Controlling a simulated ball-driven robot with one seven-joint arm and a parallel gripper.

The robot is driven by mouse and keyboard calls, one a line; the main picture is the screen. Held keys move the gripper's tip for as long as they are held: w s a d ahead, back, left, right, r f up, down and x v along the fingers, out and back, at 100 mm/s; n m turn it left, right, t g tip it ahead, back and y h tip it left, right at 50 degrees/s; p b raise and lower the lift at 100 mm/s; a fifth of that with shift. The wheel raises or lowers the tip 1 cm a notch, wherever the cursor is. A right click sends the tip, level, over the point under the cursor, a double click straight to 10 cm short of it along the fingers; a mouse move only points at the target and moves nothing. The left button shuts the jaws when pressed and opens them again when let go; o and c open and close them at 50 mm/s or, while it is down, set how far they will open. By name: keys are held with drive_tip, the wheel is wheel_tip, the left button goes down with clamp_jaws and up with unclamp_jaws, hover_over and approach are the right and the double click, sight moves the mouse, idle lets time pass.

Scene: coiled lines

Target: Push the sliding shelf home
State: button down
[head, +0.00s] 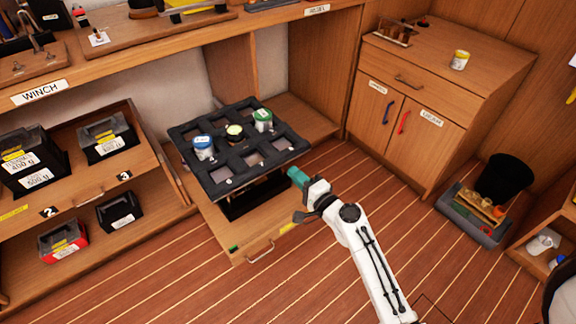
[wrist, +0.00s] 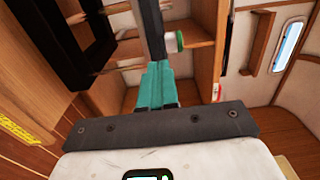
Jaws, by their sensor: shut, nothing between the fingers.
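The wooden sliding shelf (head: 262,231) sticks out from under the bench over the floor, with a metal handle (head: 260,252) on its front. A raised black rack (head: 240,177) with square openings stands on it and holds three small jars: blue-lidded (head: 203,148), pale yellow-topped (head: 234,132) and green-lidded (head: 263,121). My gripper (head: 297,177), with teal fingers, is shut and empty beside the rack's right front corner. In the wrist view the shut fingers (wrist: 155,85) point at a dark upright part; whether they touch it I cannot tell.
The bay (head: 300,118) behind the shelf is open. A cabinet (head: 420,110) with blue and red handles stands at the right. A shelf unit (head: 135,185) with black boxes stands close at the left. Open floor (head: 330,285) lies in front; a grey bin tray (head: 470,225) sits farther right.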

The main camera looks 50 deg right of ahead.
sight(282, 161)
drive_tip(key=shift+x, duration=1.95)
